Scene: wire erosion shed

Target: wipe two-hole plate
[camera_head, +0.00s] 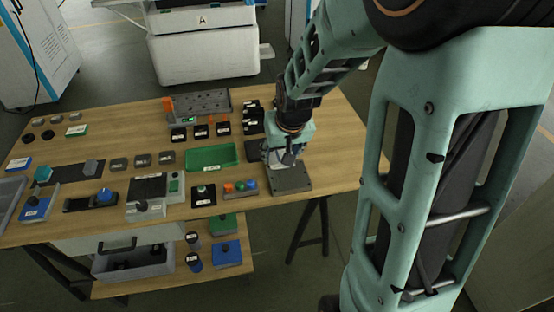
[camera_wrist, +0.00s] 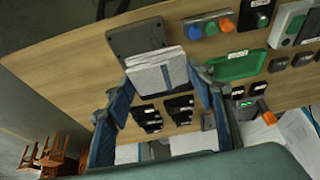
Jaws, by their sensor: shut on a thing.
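The two-hole plate is a flat dark grey block (camera_head: 291,181) at the front right of the wooden table. In the wrist view the plate (camera_wrist: 127,40) lies just beyond my fingertips. My gripper (camera_head: 282,158) points down over the plate's back part. In the wrist view my gripper (camera_wrist: 160,80) is shut on a folded pale grey-white cloth (camera_wrist: 157,72). The cloth overlaps the plate's near edge in that view. I cannot tell whether it touches the plate. The cloth and my fingers hide part of the plate's top.
A green tray (camera_head: 211,168) and a block with coloured buttons (camera_head: 240,187) stand left of the plate. Several small black blocks (camera_head: 253,118) stand behind. A grey perforated rack (camera_head: 203,103) is at the back. The table right of the plate is bare.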

